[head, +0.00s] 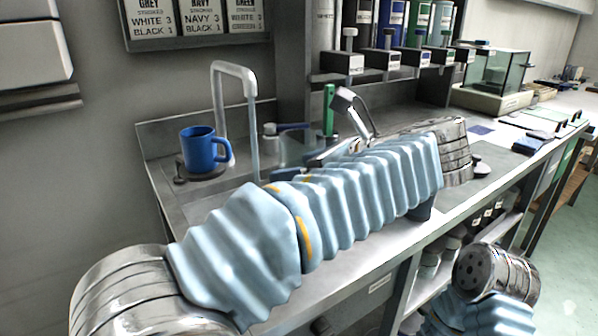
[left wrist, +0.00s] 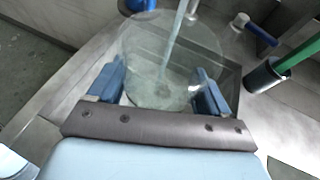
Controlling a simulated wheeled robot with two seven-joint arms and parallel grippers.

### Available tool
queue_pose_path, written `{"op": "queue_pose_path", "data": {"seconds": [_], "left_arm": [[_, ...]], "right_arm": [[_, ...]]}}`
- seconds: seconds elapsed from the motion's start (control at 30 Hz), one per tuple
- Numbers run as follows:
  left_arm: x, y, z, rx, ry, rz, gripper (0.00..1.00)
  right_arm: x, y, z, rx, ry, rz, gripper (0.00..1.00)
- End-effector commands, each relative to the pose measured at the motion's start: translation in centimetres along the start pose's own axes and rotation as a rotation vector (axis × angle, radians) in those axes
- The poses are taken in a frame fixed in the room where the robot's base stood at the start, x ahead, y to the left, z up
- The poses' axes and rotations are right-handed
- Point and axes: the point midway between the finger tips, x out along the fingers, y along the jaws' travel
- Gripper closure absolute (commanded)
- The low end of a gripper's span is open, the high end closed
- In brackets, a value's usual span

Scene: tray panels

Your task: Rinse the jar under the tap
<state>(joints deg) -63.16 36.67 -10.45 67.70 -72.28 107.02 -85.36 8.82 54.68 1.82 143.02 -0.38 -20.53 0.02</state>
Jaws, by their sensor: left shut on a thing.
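The clear glass jar (left wrist: 150,45) is between the blue fingers of my left gripper (left wrist: 160,82), which is shut on it. In the head view the jar (head: 290,150) is faint, just beyond my left arm, with the gripper (head: 312,157) mostly hidden by the arm. The grey tap (head: 236,70) stands behind the sink and a thin water stream (head: 253,135) falls from it. In the head view the stream is left of the jar, apart from it. In the left wrist view the stream (left wrist: 178,38) overlaps the jar. My right gripper is out of view.
A blue mug (head: 202,150) stands left of the stream. A green-handled tool (left wrist: 298,54) stands in a dark holder (left wrist: 264,76), beside a blue-handled brush (left wrist: 258,32). Dispensers (head: 382,61) line the wall. A glass tank (head: 496,75) stands farther right.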

Motion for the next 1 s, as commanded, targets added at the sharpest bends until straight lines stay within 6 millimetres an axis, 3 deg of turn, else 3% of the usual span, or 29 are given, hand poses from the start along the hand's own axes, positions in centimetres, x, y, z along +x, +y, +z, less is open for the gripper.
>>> {"op": "queue_pose_path", "data": {"seconds": [0.5,1.0], "left_arm": [[-4.9,1.2,2.7,-0.002,-0.001,-0.002,0.62],[-5.3,1.3,2.9,-0.001,0.0,0.0,0.62]], "right_arm": [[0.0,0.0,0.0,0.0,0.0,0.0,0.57],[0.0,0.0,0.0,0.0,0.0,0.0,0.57]]}}
